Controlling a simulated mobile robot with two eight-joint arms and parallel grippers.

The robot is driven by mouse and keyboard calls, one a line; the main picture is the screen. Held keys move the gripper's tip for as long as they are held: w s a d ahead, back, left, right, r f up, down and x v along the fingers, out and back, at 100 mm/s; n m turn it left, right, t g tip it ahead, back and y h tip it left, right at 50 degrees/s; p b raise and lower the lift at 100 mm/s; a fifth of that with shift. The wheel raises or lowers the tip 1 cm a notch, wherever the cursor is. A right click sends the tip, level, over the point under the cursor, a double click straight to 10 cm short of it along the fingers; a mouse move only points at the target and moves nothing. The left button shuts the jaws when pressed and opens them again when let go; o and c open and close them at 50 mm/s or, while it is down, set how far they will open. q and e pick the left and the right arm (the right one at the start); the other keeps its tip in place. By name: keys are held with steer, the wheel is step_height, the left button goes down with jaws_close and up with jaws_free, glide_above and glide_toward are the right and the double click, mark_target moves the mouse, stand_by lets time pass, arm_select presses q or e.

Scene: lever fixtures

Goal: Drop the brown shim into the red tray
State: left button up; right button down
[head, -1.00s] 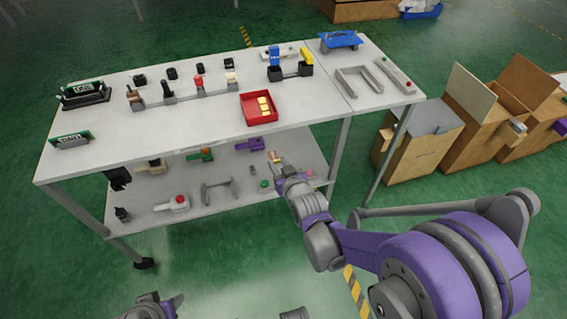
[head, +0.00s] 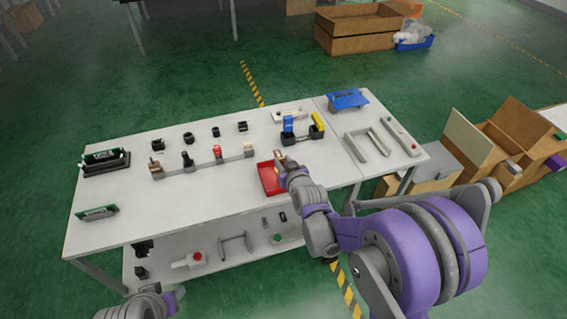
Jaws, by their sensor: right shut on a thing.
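The red tray (head: 268,180) lies on the table top near its front edge, right of the middle. My right gripper (head: 280,161) is at the tray's far right side and partly covers it. It is shut on a small brownish piece, the brown shim (head: 279,155), which shows at its tip. I cannot tell the height of the shim above the tray.
A fixture with blue and yellow levers (head: 302,132) stands just behind the tray. A row of small levers (head: 203,161) stands to its left. A grey frame (head: 368,146) lies to the right.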

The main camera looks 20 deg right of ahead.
steer(key=f+b, duration=0.1)
steer(key=f, duration=0.1)
steer(key=f+b, duration=0.1)
steer(key=f, duration=0.1)
steer(key=shift+s+f, duration=0.2)
steer(key=shift+f, duration=0.15)
steer(key=shift+f+b, duration=0.55)
arm_select(q)
steer(key=f, duration=0.1)
steer(key=s+f, duration=0.1)
steer(key=f, duration=0.2)
steer(key=shift+s+f, duration=0.1)
steer(key=shift+s, duration=0.15)
arm_select(e)
steer(key=shift+w, duration=0.1)
steer(key=c, duration=0.5)
jaws_free()
steer(key=shift+c, duration=0.2)
steer(key=v, duration=1)
steer(key=shift+s+r, duration=0.25)
steer(key=shift+s, duration=0.1)
